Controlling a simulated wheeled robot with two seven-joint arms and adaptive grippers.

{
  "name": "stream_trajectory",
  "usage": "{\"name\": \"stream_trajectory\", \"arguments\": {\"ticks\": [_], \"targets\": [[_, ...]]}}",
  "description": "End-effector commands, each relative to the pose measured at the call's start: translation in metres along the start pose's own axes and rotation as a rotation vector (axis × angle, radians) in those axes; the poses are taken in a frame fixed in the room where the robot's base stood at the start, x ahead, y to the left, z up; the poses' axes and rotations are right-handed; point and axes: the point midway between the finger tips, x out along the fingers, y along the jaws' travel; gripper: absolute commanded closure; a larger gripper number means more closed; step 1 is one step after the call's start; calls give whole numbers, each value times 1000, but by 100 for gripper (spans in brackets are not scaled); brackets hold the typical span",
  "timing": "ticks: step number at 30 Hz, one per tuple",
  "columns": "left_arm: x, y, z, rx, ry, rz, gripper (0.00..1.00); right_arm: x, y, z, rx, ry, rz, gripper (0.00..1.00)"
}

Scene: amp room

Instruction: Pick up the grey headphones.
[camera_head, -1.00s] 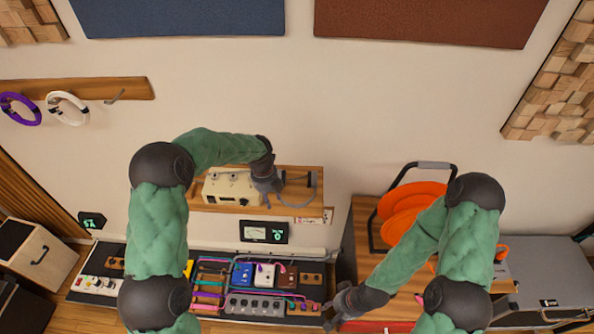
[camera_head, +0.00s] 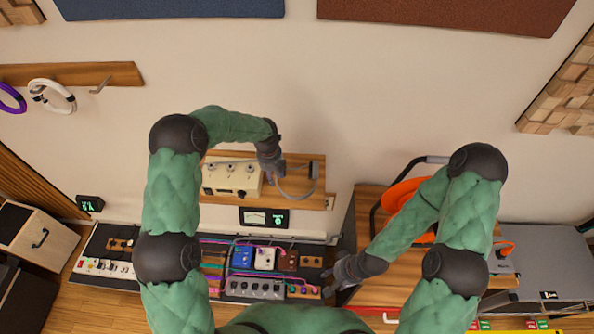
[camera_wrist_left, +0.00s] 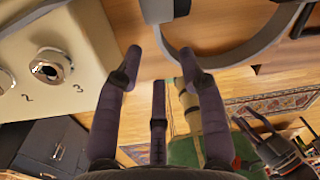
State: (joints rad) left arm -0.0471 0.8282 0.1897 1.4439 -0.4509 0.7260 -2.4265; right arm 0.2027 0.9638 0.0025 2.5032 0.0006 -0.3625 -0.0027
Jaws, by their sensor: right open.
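The grey headphones (camera_head: 312,188) are at the right part of a wooden wall shelf (camera_head: 306,165), beside a cream box with knobs. Their curved grey band (camera_wrist_left: 245,48) fills the upper right of the left wrist view, with a lighter grey part (camera_wrist_left: 158,9) at its top. My left gripper (camera_head: 272,178) is at the shelf between the box and the headphones. In the left wrist view its fingers (camera_wrist_left: 162,62) are spread, with nothing held between them. Whether a finger touches the headphones is unclear. My right gripper (camera_head: 340,274) is open, low beside the pedalboard, away from the headphones.
The cream box (camera_head: 232,178) stands close left of my left gripper. A small meter display (camera_head: 264,217) is below the shelf. A pedalboard (camera_head: 225,270) lies lower down. An orange cable reel (camera_head: 400,200) stands on a wooden cabinet at right. The wall above the shelf is clear.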

Motion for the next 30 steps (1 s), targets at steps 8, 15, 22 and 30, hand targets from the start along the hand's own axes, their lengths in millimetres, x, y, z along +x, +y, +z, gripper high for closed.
{"name": "stream_trajectory", "arguments": {"ticks": [8, 15, 22, 30], "targets": [[36, 0, -5, 0, 1, 1, 60, -10, -4, 0, 0, 0, 0, 54], [48, 0, -4, -1, -1, 0, 60, -11, -4, 0, 0, 0, 0, 54], [48, 0, -4, -1, 0, 0, 83, -11, -4, 0, 0, 0, 0, 54], [48, -1, -4, -1, -2, -1, 100, -11, -4, 0, 0, 0, 0, 54]]}}
